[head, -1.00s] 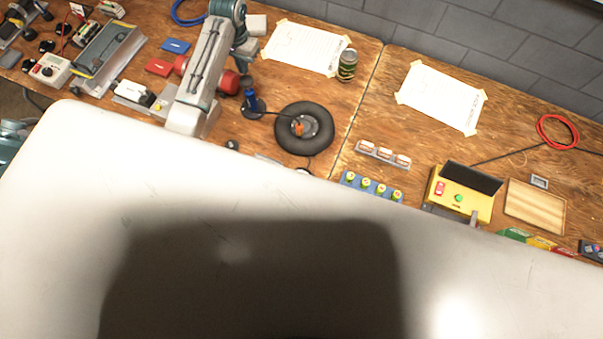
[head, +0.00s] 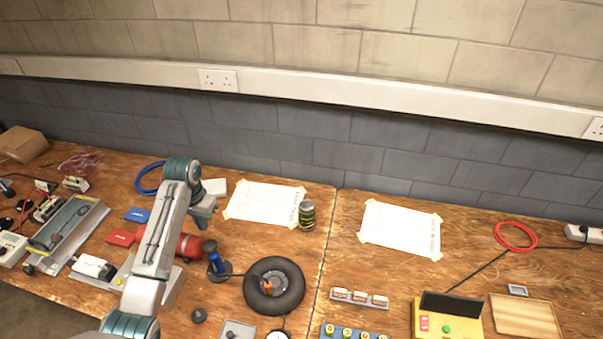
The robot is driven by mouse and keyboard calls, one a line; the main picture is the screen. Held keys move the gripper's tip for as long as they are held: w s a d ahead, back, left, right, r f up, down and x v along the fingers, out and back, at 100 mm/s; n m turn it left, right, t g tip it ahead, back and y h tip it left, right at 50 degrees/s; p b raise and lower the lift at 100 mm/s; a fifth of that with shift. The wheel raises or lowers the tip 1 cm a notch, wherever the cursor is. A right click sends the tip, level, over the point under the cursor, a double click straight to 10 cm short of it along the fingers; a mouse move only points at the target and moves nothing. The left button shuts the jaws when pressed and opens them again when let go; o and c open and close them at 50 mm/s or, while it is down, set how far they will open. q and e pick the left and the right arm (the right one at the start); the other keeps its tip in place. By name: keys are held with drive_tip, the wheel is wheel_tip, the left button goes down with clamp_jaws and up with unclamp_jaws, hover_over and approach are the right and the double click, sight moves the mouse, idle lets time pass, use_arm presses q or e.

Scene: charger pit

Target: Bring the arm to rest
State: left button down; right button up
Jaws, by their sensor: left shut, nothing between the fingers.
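My left arm rises from the bottom left over the bench and bends at a teal joint, with its wrist turned down. My left gripper (head: 203,224) is at the end of that wrist, small and partly hidden by the arm. It is shut and holds nothing. It is above the bench near a red cylinder (head: 190,246) and a blue upright tool (head: 215,262); I cannot tell the exact gap. My right gripper is not in view.
A black ring-shaped tyre (head: 289,298) lies right of the arm. A dark can (head: 307,215) stands by a taped paper sheet (head: 262,204). A yellow box (head: 460,327) and wooden tray (head: 526,318) are at right. Bare bench lies beyond the tyre. A wall closes the back.

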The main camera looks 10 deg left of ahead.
use_arm(q)
drive_tip(key=s+d+f, duration=0.3)
drive_tip(key=s+f, duration=0.2)
drive_tip(key=s, duration=0.3)
drive_tip(key=s+d+r+t, duration=0.2)
drive_tip(key=s+d+r, duration=0.1)
drive_tip(key=s, duration=0.9)
drive_tip(key=s+d+r+t, duration=0.2)
drive_tip(key=s+d, duration=0.1)
drive_tip(key=s, duration=1)
wheel_tip(320, 180, down, 36)
drive_tip(key=w+a+g+y+b, duration=0.1)
drive_tip(key=a+g+b, duration=0.15)
drive_tip(key=b, duration=0.55)
drive_tip(key=s+f+b, duration=0.2)
drive_tip(key=s+f, duration=0.4)
drive_tip(key=f, duration=0.3)
drive_tip(key=s+a+f+b, duration=0.1)
drive_tip(key=s+f+b, duration=0.1)
drive_tip(key=s+f, duration=0.4)
drive_tip(key=s+f+b, duration=0.2)
drive_tip(key=s+f, duration=0.5)
drive_tip(key=f, duration=0.6)
drive_tip(key=shift+a+f+n, duration=0.2)
drive_tip(key=shift+n, duration=0.1)
